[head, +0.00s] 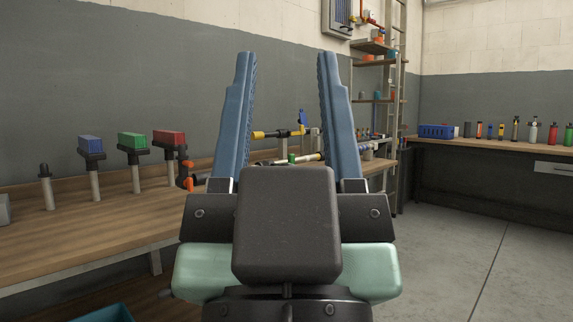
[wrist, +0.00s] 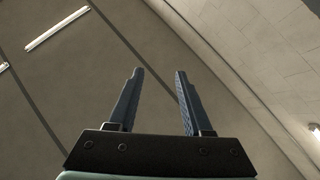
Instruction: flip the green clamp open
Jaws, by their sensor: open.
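A green block-shaped piece (head: 132,140) sits on a dark bracket on a grey post, between a blue one and a red one, on the left workbench. A small green band (head: 291,158) shows on a pipe between my fingers. I cannot tell for certain which green part is the clamp, nor whether it is open. My gripper (head: 287,55) is open and empty, pointing up in front of the camera, to the right of the green block and apart from it. In the wrist view my gripper (wrist: 159,75) has bare ceiling between its fingers.
The wooden workbench (head: 85,235) runs along the left wall. A blue block (head: 90,144), a red block (head: 169,137) and a short bare post (head: 46,188) stand there. Shelves (head: 375,97) and a ladder are behind. A blue crate (head: 436,131) stands on the right bench. The floor at right is clear.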

